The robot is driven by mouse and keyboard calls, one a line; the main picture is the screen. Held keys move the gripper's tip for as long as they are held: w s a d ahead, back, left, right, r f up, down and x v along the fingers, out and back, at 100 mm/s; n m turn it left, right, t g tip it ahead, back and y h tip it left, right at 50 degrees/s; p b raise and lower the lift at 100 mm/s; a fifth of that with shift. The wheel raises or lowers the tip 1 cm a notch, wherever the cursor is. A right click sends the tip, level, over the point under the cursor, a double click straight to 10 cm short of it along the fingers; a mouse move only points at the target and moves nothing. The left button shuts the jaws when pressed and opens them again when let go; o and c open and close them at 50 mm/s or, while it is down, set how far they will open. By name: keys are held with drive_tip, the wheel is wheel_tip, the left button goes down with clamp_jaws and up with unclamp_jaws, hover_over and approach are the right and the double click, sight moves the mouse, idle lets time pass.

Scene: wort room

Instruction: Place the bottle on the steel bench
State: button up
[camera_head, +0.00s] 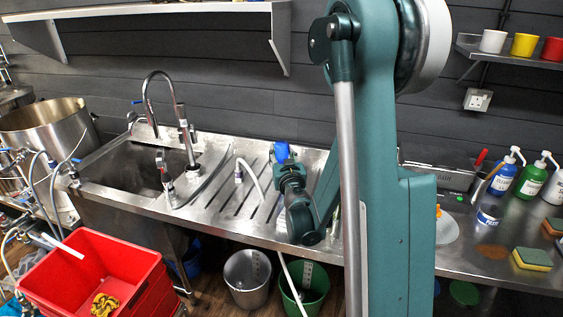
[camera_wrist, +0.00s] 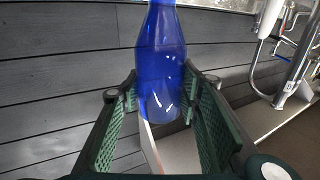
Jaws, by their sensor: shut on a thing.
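The blue bottle (camera_wrist: 160,60) is between the green-padded fingers of my gripper (camera_wrist: 158,92) in the wrist view, which is shut on it. In the head view the bottle shows as a small blue patch (camera_head: 281,151) at the end of my gripper (camera_head: 284,164), over the back part of the ribbed drainboard. My arm hides part of that area. The steel bench (camera_head: 215,217) runs along the dark wall, with a sink at left and the drainboard in the middle. I cannot tell whether the bottle touches the bench.
A red crate (camera_head: 115,255) and buckets (camera_head: 247,275) are below.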

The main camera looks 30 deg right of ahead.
sight(281, 159)
drive_tip(key=shift+f+b, duration=0.55)
drive_tip(key=shift+f, duration=1.4)
drive_tip(key=o, duration=1)
drive_tip(key=shift+o, duration=0.2)
drive_tip(key=b+v, duration=0.1)
drive_tip(key=v, duration=1.1)
drive_tip(key=shift+b, duration=0.35)
